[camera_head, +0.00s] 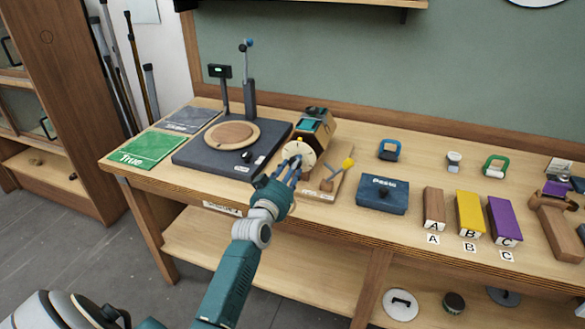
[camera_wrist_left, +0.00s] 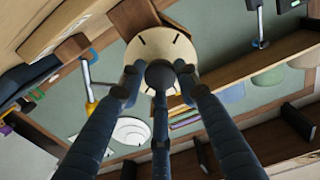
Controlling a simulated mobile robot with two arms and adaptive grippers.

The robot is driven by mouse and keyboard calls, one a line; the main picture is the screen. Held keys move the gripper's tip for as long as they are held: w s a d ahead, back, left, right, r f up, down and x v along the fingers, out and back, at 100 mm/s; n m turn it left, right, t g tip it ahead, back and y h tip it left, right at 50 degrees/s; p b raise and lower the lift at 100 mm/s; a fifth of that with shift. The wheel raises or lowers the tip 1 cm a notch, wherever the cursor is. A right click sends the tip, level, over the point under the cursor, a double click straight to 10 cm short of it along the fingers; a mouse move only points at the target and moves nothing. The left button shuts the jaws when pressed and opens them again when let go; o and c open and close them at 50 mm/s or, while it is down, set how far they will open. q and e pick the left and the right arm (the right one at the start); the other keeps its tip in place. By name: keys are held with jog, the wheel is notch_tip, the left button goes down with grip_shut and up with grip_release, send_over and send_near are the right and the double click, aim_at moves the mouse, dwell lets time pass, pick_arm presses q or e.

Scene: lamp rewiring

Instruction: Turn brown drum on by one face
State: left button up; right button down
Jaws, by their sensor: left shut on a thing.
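The brown drum (camera_head: 318,128) sits on a wooden base on the bench, with a teal and dark face on top. A cream dial (camera_head: 299,155) with dark tick marks faces the front of it; the dial also shows in the left wrist view (camera_wrist_left: 160,40). My left gripper (camera_head: 286,172) reaches the dial from the front. In the left wrist view its fingers close around the dark round knob (camera_wrist_left: 160,74) at the dial's centre. The fingers hide part of the dial's lower edge. My right gripper is not in view.
A yellow-tipped lever (camera_head: 347,164) stands close right of the drum. A dark turntable base (camera_head: 195,157) is to the left. A blue box (camera_head: 381,196) and brown, yellow (camera_head: 470,214) and purple blocks stand to the right.

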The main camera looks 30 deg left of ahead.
pick_arm(q)
jog(key=shift+f+n, duration=0.2)
jog(key=shift+n, duration=0.1)
jog(key=n, duration=0.3)
jog(key=n+p, duration=0.1)
jog(key=n, duration=0.2)
jog(key=n+p, duration=0.1)
jog(key=n, duration=0.2)
jog(key=shift+d+f+n, duration=0.2)
jog(key=shift+f+n, duration=0.05)
jog(key=shift+n, duration=0.15)
dwell(0.3)
jog(key=shift+n, duration=0.6)
dwell(0.3)
jog(key=o, duration=1.1)
jog(key=shift+o, duration=0.2)
jog(key=shift+r, duration=0.15)
